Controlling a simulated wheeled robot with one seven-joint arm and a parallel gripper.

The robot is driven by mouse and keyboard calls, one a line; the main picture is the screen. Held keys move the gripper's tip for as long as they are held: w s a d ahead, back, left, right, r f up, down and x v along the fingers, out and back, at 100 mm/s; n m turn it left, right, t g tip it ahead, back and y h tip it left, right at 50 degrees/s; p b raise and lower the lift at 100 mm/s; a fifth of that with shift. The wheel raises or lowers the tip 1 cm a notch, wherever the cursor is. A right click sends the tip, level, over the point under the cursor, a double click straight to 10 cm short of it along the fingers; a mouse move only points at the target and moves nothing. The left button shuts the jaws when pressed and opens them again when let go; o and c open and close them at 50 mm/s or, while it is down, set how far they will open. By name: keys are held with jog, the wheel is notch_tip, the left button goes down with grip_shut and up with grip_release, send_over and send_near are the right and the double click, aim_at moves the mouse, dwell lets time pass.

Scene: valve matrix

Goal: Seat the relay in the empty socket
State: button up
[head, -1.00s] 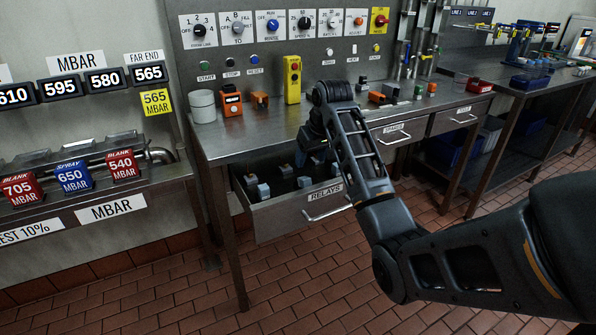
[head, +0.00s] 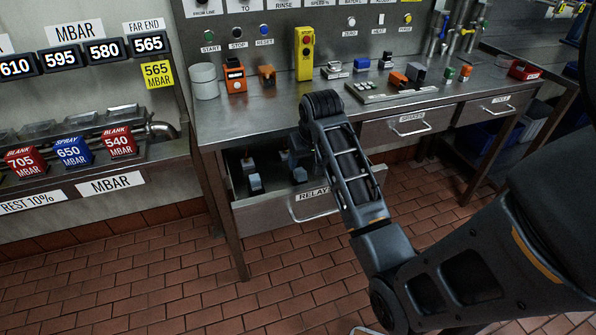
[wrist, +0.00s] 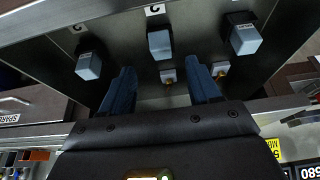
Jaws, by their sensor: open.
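The drawer labelled RELAYS (head: 262,213) stands open under the bench. Inside it, blue-grey relays (head: 254,183) sit in dark sockets; my arm hides part of the drawer in the head view. The wrist view looks into the drawer. It shows a left relay (wrist: 89,66), a middle relay (wrist: 159,45) and a right relay (wrist: 245,39). Two sockets without a relay block, the nearer middle one (wrist: 168,76) and the nearer right one (wrist: 220,70), show small orange-red parts. My gripper (wrist: 162,78) is open and empty, its blue fingers spread below the middle relay.
The bench top (head: 285,112) above the drawer holds a yellow pendant (head: 304,55), an orange device (head: 235,76), a white round container (head: 204,81) and a flat panel (head: 372,91). Closed drawers lie to the right. The tiled floor in front is clear.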

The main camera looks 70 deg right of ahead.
aim_at(302, 172)
jog(key=x, duration=0.5)
jog(key=shift+a+f, duration=0.1)
jog(key=shift+f, duration=0.4)
jog(key=shift+c, duration=0.2)
grip_shut()
jog(key=shift+r, duration=0.1)
